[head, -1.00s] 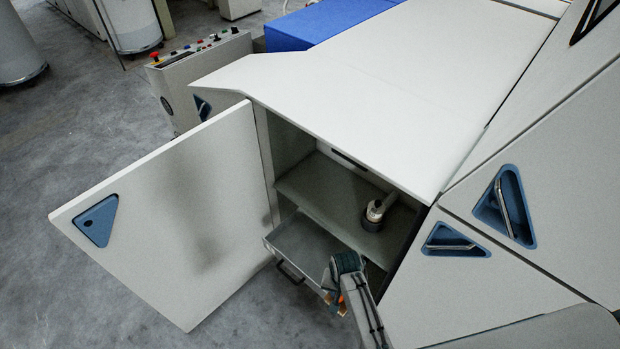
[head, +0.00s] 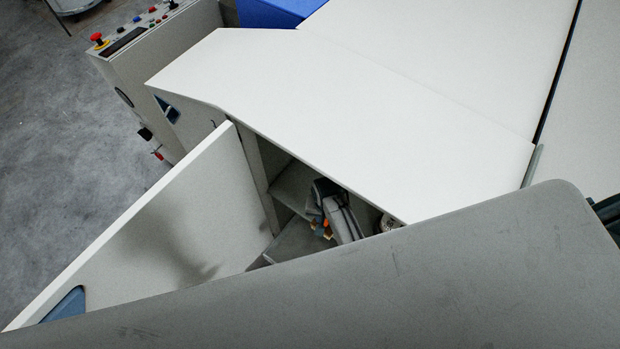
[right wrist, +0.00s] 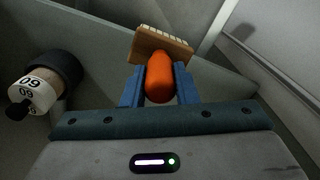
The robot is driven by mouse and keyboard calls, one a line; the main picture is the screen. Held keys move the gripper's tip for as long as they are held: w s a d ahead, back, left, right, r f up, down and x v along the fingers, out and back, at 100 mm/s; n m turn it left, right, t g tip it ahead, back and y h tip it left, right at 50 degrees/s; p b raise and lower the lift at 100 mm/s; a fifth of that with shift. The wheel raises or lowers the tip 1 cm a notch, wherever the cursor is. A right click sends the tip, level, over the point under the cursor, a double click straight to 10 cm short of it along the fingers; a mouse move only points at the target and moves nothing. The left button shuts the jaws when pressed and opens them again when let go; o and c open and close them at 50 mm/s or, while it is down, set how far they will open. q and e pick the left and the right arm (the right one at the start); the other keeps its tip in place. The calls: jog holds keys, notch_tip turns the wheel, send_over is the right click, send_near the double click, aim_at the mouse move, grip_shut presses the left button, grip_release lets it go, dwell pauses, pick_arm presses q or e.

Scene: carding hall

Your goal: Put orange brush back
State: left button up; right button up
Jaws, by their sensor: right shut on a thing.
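The orange brush has an orange handle (right wrist: 160,78) and a pale wooden head with light bristles, seen in the right wrist view. My right gripper (right wrist: 160,90) is shut on the handle, with a blue finger on each side. In the head view this gripper (head: 322,225) is inside the open cabinet, and only small orange and tan bits of the brush show there. It is over the lower drawer or tray (head: 298,242), below the shelf edge (head: 290,188). I cannot tell whether the brush touches anything. My left gripper is not in view.
The cabinet door (head: 190,215) stands open at left. A black and white round object marked 09 (right wrist: 35,92) is left of the gripper in the wrist view. The white cabinet top (head: 330,100) overhangs the opening. A large grey surface hides the lower head view.

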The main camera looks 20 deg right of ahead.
jog(key=w+f+b, duration=0.2)
jog(key=w+b, duration=0.3)
jog(key=w, duration=0.2)
jog(key=w+d+f+b, duration=0.1)
jog(key=w+f+b, duration=0.1)
jog(key=w+b, duration=0.3)
jog(key=w, duration=0.3)
jog(key=shift+f, duration=0.4)
jog(key=shift+s, duration=0.1)
jog(key=o, duration=1)
jog(key=shift+f, duration=0.15)
